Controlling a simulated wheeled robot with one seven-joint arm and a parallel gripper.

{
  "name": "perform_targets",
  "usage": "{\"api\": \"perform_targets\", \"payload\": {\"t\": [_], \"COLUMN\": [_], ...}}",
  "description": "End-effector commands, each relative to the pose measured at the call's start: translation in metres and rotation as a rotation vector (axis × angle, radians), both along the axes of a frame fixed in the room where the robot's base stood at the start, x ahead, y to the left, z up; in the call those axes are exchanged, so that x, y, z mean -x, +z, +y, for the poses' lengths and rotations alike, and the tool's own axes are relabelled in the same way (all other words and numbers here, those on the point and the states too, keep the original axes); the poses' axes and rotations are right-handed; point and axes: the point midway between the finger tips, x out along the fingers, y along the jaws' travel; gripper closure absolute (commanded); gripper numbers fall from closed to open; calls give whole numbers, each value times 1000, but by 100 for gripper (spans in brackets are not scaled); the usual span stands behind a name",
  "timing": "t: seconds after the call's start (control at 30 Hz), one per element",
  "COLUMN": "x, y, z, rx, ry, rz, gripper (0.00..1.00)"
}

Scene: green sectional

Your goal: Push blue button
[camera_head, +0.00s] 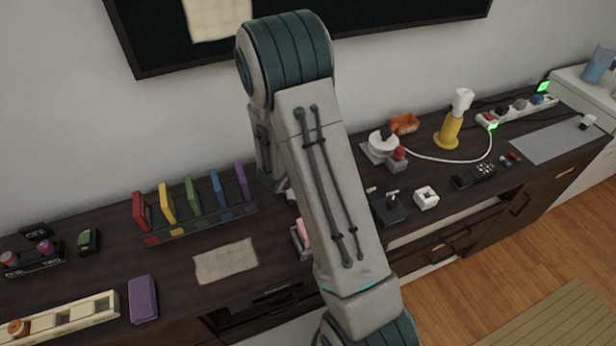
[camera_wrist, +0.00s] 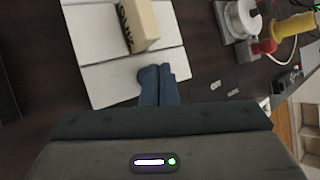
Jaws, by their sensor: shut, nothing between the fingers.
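My gripper (camera_wrist: 158,72) shows in the wrist view as two blue fingers pressed together and empty. Its tips lie over or just in front of pale square tiles (camera_wrist: 110,85); I cannot tell whether they touch. In the head view my arm hides the gripper and the middle of the cabinet top. No clear blue button shows. Blue candidates in the head view are an upright blue piece (camera_head: 220,188) in the coloured row at left and a small bluish knob (camera_head: 537,98) on the white strip at far right. I cannot tell which, if either, is the button.
A cream block (camera_wrist: 138,25) with dark lettering stands on the tiles. A white round device with a red knob (camera_wrist: 264,47) and a yellow-based lamp (camera_head: 450,130) stand to the right. A purple block (camera_head: 142,298) and a cloth (camera_head: 226,261) lie at left. A screen hangs behind.

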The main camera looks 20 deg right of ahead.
Motion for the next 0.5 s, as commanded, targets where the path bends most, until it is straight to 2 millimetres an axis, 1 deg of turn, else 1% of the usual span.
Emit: {"api": "perform_targets", "payload": {"t": [0.27, 0.37, 0.5], "x": [0, 0, 0], "y": [1, 6, 20], "z": [0, 0, 0], "rx": [0, 0, 1], "ry": [0, 0, -1], "rz": [0, 0, -1], "gripper": [100, 100, 100]}}
